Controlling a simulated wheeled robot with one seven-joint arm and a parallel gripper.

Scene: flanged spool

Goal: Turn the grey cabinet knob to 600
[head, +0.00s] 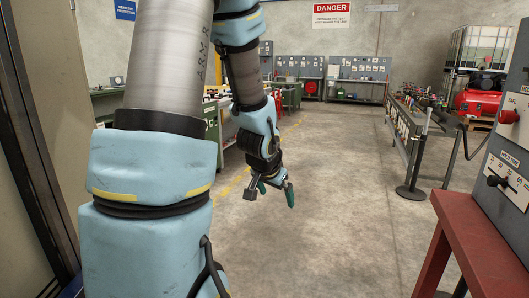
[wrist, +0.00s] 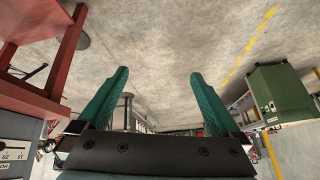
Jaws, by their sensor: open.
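The grey cabinet (head: 520,75) stands at the right edge of the head view, partly cut off. A black knob (head: 495,181) sits on its lower white dial plate, which carries numbers too small to read surely. A corner of a grey panel with a numbered white plate (wrist: 12,155) shows at the lower left of the wrist view. My gripper (head: 276,190) hangs over the open floor, well left of the cabinet. Its green fingers are apart and empty, also in the wrist view (wrist: 158,100).
A green cabinet (wrist: 280,92) is at right in the wrist view. The middle floor is clear.

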